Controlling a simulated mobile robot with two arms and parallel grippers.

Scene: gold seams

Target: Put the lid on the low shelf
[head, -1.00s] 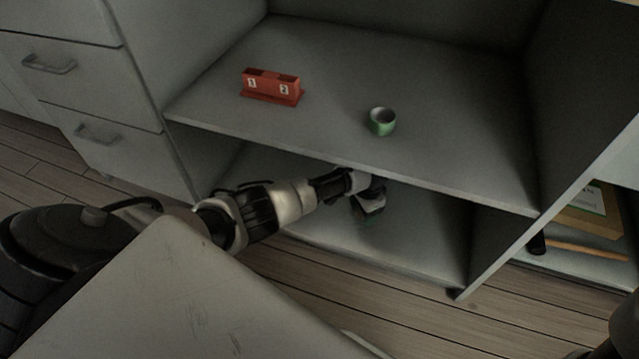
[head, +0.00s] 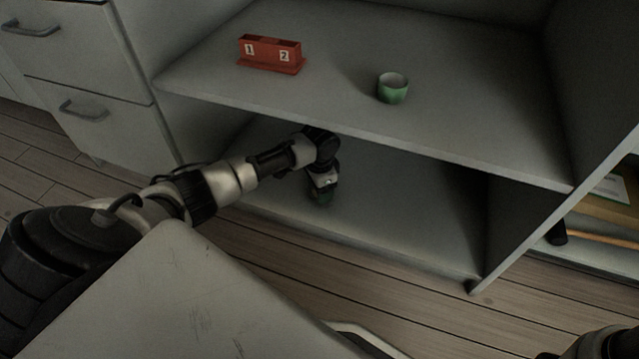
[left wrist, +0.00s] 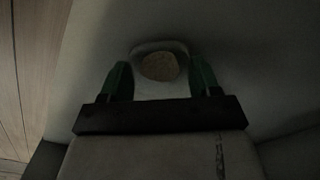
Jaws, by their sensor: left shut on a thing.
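My left gripper (head: 321,196) reaches in under the upper board and points down over the low shelf (head: 420,222). In the left wrist view its green fingertips (left wrist: 160,82) are shut on the lid (left wrist: 160,66), a pale piece with a round tan middle. The lid is close to the grey shelf surface; I cannot tell whether it touches. In the head view the lid is too dark and small to make out. My right gripper is not in view.
The upper board (head: 300,105) lies over my left forearm and holds a red box marked 1 and 2 (head: 271,54) and a green cup (head: 393,88). The low shelf is bare to the gripper's right. Drawers (head: 90,105) stand at left.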

